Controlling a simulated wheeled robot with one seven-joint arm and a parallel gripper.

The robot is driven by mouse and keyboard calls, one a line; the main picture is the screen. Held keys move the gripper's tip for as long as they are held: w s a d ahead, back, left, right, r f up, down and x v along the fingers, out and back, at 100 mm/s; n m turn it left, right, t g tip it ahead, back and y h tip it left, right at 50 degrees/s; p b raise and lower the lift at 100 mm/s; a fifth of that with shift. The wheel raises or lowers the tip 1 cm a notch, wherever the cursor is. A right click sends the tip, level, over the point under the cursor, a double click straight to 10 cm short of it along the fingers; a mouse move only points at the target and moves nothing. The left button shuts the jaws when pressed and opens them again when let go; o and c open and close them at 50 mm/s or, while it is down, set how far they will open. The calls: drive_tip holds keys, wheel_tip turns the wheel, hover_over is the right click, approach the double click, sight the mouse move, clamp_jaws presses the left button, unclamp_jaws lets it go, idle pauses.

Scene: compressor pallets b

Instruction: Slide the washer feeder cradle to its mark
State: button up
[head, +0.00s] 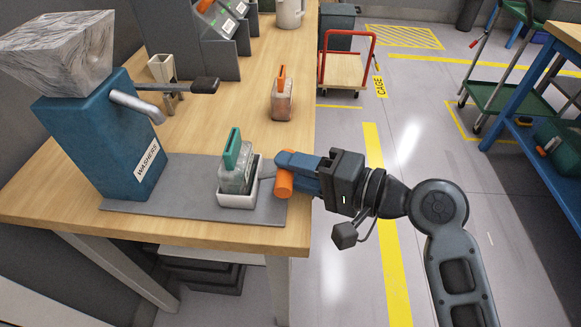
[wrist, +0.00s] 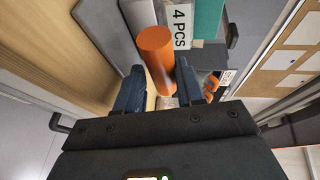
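The washer feeder cradle is a white tray (head: 237,199) on a grey plate (head: 180,197) near the bench's front edge, below the blue washer feeder (head: 104,150) with its grey spout. A clear cartridge with a teal grip (head: 232,150) stands in it; its "4 PCS" label (wrist: 181,18) shows in the wrist view. An upright orange handle (head: 284,184) is at the cradle's right side. My gripper (head: 295,165) reaches it from the right. In the wrist view the handle (wrist: 157,58) stands between the blue fingers, with a gap at the left finger. I cannot make out the mark.
An orange-tabbed cartridge (head: 282,101) stands farther back on the bench (head: 220,115). Grey racks (head: 205,45) and a mug (head: 290,13) are at the back. A red cart (head: 345,68) stands on the floor beyond.

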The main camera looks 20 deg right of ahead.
drive_tip(key=o, duration=0.4)
drive_tip(key=shift+v, duration=3.9)
